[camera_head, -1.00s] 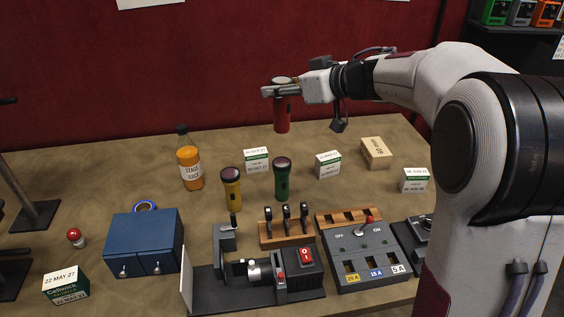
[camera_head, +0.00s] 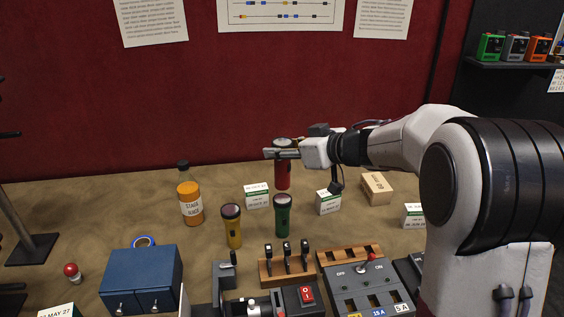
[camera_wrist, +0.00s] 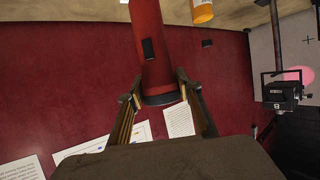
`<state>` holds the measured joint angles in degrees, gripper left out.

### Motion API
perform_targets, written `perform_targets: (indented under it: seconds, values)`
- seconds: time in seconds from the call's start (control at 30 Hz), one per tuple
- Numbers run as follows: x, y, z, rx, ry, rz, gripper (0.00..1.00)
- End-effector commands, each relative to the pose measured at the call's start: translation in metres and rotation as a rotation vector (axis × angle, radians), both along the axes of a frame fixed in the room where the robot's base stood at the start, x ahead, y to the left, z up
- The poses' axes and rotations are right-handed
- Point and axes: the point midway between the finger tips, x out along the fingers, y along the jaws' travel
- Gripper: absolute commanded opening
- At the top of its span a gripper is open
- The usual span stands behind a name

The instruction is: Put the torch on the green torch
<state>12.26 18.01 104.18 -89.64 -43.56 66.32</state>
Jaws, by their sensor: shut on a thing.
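My gripper (camera_head: 284,154) is shut on a red torch (camera_head: 283,176) near its dark top end and holds it upright. In the wrist view the red torch (camera_wrist: 150,45) sits between the two fingers of my gripper (camera_wrist: 162,90). The green torch (camera_head: 282,217) stands upright on the table, below the red one in the picture. A yellow torch (camera_head: 231,227) stands to its left. Whether the red torch's lower end touches the table behind the green torch is hard to tell; it appears raised.
A bottle of orange liquid (camera_head: 190,198) stands at left. Small white boxes (camera_head: 257,195) (camera_head: 328,202) flank the green torch from behind. A wooden rack with black levers (camera_head: 287,265), a grey switch panel (camera_head: 368,285) and a blue cabinet (camera_head: 141,278) are in front.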

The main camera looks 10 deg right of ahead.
Motion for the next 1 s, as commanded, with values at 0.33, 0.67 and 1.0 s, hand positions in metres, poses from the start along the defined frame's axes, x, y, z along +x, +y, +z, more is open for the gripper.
perform_targets:
  seconds: [0.33,0.67,1.0]
  values:
    - [0.000,0.000,0.000,0.001,-0.002,0.000,0.07]
    - [0.000,0.000,-0.028,0.001,0.001,-0.001,0.07]
    - [0.000,0.000,-0.037,0.001,-0.002,-0.001,0.07]
